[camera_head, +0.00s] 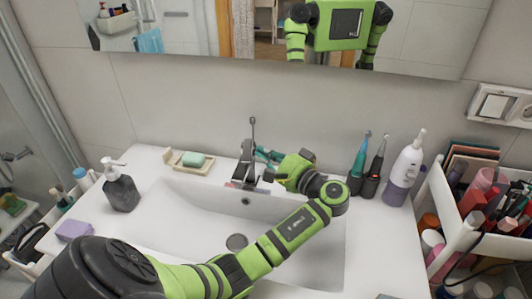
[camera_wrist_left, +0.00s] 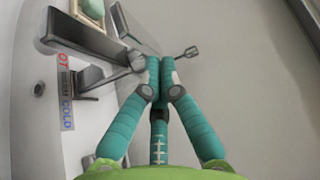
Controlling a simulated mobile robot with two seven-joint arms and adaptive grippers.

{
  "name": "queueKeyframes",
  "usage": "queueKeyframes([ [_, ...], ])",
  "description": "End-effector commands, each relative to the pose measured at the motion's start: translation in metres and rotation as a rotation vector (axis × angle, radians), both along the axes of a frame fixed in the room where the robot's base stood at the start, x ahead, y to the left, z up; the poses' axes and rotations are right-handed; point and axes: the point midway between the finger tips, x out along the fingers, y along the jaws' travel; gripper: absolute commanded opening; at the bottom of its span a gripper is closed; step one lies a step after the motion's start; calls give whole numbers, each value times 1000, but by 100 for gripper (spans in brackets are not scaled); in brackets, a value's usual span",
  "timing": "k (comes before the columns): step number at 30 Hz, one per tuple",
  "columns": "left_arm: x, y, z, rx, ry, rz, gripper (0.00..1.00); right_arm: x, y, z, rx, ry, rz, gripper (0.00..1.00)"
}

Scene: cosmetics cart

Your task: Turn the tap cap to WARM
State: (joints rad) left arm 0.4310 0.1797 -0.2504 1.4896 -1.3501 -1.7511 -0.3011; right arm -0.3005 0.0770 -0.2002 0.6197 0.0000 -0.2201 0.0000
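The tap (camera_head: 245,165) stands at the back of the white sink, with a thin upright rod ending in a small knob (camera_head: 252,121). It also shows in the left wrist view as a grey tap body (camera_wrist_left: 85,38), with the rod's knob (camera_wrist_left: 190,52) poking out past my fingers. A label strip (camera_wrist_left: 65,92) by the tap reads HOT and COLD, with a middle word too small to read. My left gripper (camera_wrist_left: 160,62) has its teal fingers drawn together at the rod. Whether the rod is between or behind the tips is unclear. My right gripper is out of view.
A green soap on a dish (camera_head: 193,160) and a dark soap pump (camera_head: 120,188) stand left of the sink. Toothbrushes (camera_head: 372,168) and a white-purple bottle (camera_head: 405,170) stand right. A mirror (camera_head: 420,30) hangs above. The sink basin (camera_head: 185,215) is empty.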

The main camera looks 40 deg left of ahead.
Motion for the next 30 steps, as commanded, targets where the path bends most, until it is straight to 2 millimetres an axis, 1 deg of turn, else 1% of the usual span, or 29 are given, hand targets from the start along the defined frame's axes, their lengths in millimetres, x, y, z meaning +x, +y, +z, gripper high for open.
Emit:
queueKeyframes([
  [6, -7, 4, 4, 2, 4, -137, 0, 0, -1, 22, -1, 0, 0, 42],
  [10, -12, 4, 3, 0, 2, -217, 0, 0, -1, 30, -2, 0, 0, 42],
  [16, -19, 7, 1, 0, -1, -231, 0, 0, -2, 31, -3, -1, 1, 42],
  [26, -18, 7, 1, 0, -1, -230, 0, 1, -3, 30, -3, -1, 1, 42],
  [30, -15, 11, 0, 1, -1, -229, 0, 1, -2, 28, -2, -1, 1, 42],
])
